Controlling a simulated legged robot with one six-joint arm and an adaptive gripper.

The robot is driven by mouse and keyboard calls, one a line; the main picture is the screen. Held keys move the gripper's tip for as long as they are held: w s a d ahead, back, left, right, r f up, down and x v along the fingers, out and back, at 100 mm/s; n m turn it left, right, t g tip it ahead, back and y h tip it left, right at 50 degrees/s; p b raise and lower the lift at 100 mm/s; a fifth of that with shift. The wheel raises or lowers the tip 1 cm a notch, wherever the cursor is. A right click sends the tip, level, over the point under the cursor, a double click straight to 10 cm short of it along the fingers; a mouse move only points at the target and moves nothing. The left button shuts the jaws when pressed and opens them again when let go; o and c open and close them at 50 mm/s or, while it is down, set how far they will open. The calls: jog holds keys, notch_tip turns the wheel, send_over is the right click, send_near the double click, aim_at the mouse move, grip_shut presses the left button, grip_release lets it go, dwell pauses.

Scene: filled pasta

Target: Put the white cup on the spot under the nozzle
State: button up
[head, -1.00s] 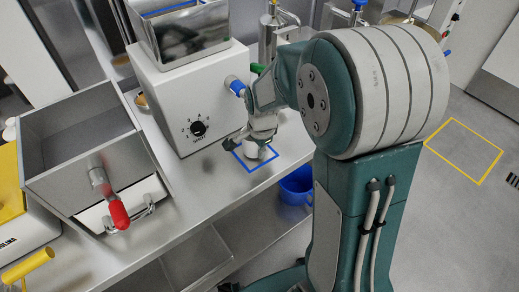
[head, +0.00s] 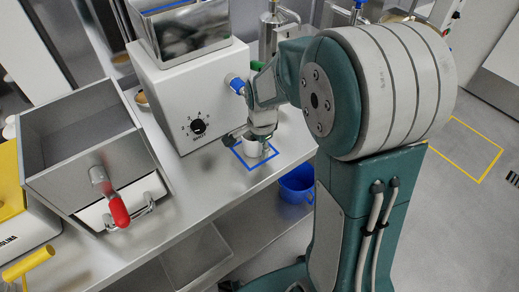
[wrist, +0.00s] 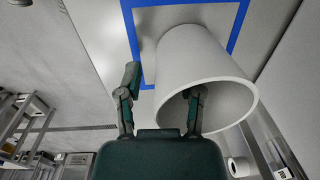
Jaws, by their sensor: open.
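The white cup (head: 250,147) stands inside the blue square outline (head: 239,160) on the steel counter, beside the white machine (head: 190,95) with the dial. A blue-tipped nozzle (head: 236,84) juts from that machine's side, above the outline. My gripper (head: 256,142) is open at the cup and partly covers it. In the wrist view, the cup (wrist: 190,57) shows its wide mouth toward me, within the blue outline (wrist: 131,35). One finger of my gripper (wrist: 164,88) is at the cup's mouth, seemingly inside it; the other is outside, left of the wall. Contact is unclear.
A grey open hopper with a red handle (head: 117,210) stands left on the counter (head: 190,215). A blue bucket (head: 297,186) is below the counter's right edge. Yellow floor markings (head: 465,150) lie at right. The counter's front part is clear.

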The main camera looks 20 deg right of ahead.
notch_tip(320, 180, up, 10)
jog(key=shift+s+r, duration=0.25)
jog(key=shift+d, duration=0.1)
jog(key=s+r+n+t, duration=0.2)
jog(key=s+r+n, duration=0.1)
jog(key=s+n, duration=0.4)
jog(key=s+a+r+n+t, duration=0.1)
jog(key=s+r+n+t, duration=0.2)
jog(key=s+n, duration=0.4)
jog(key=s, duration=0.3)
jog(key=shift+s, duration=0.4)
